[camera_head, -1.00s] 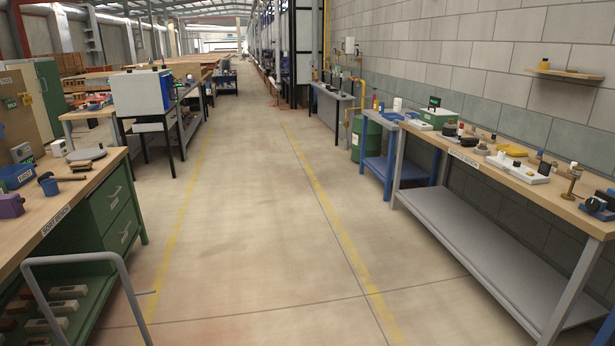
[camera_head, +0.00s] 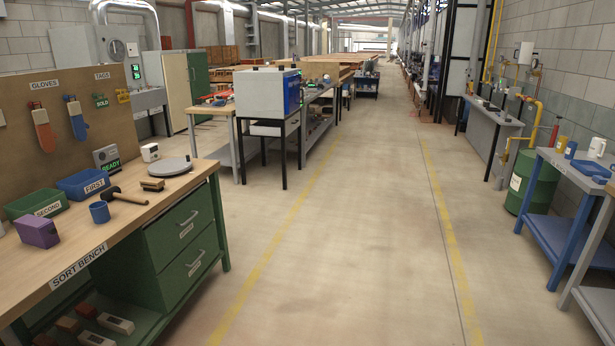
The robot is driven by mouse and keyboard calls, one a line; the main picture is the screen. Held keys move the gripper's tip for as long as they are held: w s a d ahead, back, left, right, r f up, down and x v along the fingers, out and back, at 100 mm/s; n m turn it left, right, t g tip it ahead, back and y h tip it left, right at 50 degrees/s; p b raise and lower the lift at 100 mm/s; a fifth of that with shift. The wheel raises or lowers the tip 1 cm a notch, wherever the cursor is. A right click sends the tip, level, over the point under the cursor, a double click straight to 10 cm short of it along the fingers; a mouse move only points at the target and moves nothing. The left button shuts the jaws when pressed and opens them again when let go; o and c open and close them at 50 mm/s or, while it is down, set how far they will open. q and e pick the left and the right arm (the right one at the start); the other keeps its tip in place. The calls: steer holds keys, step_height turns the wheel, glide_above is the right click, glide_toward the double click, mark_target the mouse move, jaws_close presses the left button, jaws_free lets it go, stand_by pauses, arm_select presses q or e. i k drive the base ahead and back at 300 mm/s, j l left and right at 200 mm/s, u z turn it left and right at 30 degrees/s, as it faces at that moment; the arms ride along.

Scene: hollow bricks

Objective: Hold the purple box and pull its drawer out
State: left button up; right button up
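The purple box (camera_head: 38,231) stands on the wooden top of the sort bench (camera_head: 150,208) at the left of the head view. It sits near the bench's front edge, just in front of a green tray. A small darker mark shows on its side; I cannot tell at this size whether its drawer is shut. Neither of my grippers is in view, and nothing touches the box.
A blue FIRST tray (camera_head: 90,184), a green SECOND tray (camera_head: 37,203), a blue cup (camera_head: 99,212), a hammer (camera_head: 125,195), a brush (camera_head: 152,184) and a grey disc (camera_head: 175,166) share the bench top. The aisle floor (camera_head: 350,250) is clear. A blue table (camera_head: 575,215) stands at right.

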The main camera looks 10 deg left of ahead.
mark_target(47, 231)
steer(key=i+j+u, duration=0.1)
steer(key=i+u, duration=0.35)
steer(key=i, duration=0.15)
steer(key=i+l+u, duration=0.1)
steer(key=i+u, duration=0.4)
steer(key=i+l+u, duration=0.45)
steer(key=i, duration=0.25)
steer(key=i+j+u, duration=0.25)
steer(key=i+u, duration=0.25)
steer(key=i+j+u, duration=0.1)
steer(key=i+u, duration=0.2)
steer(key=u, duration=0.2)
steer(key=i+l+u, duration=0.15)
steer(key=i+u, duration=0.35)
steer(key=k, duration=0.05)
